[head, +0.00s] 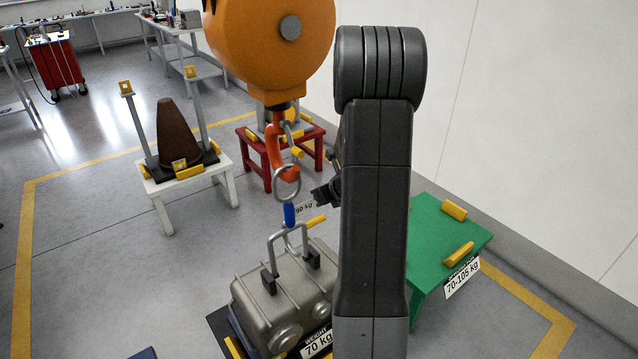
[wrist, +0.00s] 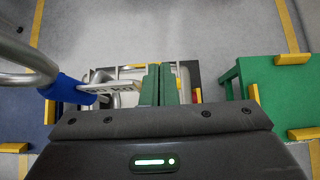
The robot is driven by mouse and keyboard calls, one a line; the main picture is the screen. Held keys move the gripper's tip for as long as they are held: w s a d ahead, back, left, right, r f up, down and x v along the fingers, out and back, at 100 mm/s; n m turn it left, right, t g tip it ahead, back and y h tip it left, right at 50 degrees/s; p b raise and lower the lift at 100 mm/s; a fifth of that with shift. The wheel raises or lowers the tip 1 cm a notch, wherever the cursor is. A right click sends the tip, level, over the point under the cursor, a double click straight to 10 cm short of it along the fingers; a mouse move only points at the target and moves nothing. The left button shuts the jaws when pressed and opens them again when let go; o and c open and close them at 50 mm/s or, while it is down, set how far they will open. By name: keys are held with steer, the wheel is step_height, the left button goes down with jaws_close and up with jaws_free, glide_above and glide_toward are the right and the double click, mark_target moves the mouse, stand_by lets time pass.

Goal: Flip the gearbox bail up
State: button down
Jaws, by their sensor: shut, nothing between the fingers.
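The grey metal gearbox (head: 282,298) sits low in the middle of the head view. Its U-shaped bail (head: 271,256) stands upright from black brackets on the lid. A steel ring (head: 287,183) with a blue grip (head: 290,214) hangs from the orange hook (head: 275,150) just above the bail; whether its lower end passes through the bail I cannot tell. My gripper (head: 320,196) is shut and empty, right of the blue grip and above the gearbox. In the wrist view its green fingers (wrist: 158,84) are together, right of the blue grip (wrist: 66,88), partly hiding the gearbox below.
An orange hoist body (head: 262,50) hangs overhead. A green stand (head: 440,235) is at right, a red stand (head: 250,130) behind, and a white stand with a brown cone (head: 178,135) at left. A white wall closes the right side.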

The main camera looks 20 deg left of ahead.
steer(key=shift+w+a+r, duration=0.1)
steer(key=shift+a+r, duration=0.05)
steer(key=shift+r, duration=0.7)
steer(key=shift+w+a+r, duration=0.1)
steer(key=shift+a+r, duration=0.05)
steer(key=shift+r, duration=0.7)
steer(key=b, duration=0.2)
glide_toward(317, 220)
steer(key=r+x, duration=0.1)
steer(key=x, duration=0.3)
steer(key=shift+w+a+f, duration=0.55)
steer(key=shift+w+a, duration=0.1)
steer(key=shift+a, duration=0.15)
steer(key=shift+w+a+f, duration=0.55)
steer(key=shift+w+a, duration=0.1)
steer(key=shift+a, duration=0.15)
